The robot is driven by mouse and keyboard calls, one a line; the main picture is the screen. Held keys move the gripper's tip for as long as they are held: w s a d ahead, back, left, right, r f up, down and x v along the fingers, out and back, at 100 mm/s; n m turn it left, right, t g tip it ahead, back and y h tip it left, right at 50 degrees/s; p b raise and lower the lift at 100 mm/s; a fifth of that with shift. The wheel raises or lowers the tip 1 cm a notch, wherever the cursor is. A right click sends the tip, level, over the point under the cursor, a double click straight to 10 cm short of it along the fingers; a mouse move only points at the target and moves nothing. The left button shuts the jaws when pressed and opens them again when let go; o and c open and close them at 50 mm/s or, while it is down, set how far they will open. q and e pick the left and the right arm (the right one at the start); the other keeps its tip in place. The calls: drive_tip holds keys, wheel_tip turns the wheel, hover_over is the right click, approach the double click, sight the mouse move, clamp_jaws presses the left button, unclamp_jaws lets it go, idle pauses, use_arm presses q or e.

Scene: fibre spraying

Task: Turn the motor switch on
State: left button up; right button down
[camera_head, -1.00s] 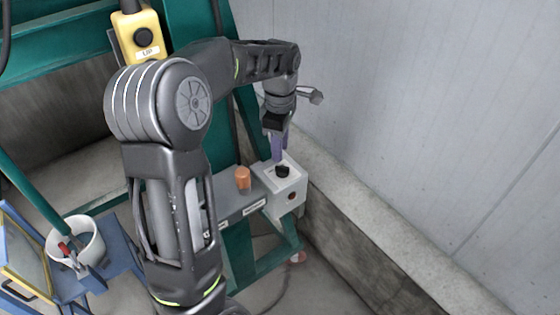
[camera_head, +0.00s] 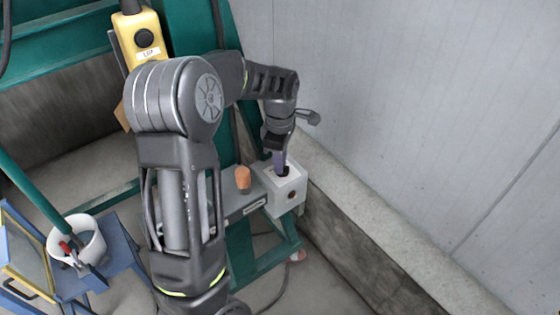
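The motor switch looks to be the black knob (camera_head: 283,170) on top of a light grey box (camera_head: 288,197), right of centre. Part of the knob is hidden behind the fingertips. My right gripper is not in view.
A yellow pendant with a black button (camera_head: 144,38) hangs at upper left. A white bucket (camera_head: 77,241) stands at lower left. A concrete wall (camera_head: 430,110) closes the right side.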

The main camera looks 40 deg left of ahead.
use_arm(q)
clamp_jaws()
drive_tip(key=shift+m, duration=0.3)
drive_tip(key=m, duration=0.6)
drive_tip(key=shift+w+b, duration=0.25)
drive_tip(key=shift+b, duration=0.1)
drive_tip(key=m, duration=0.3)
drive_tip(key=shift+m, duration=0.3)
drive_tip(key=shift+w+d+m, duration=0.1)
drive_tip(key=shift+w+m, duration=0.05)
drive_tip(key=shift+m, duration=1.75)
drive_tip(key=o, duration=0.5)
unclamp_jaws()
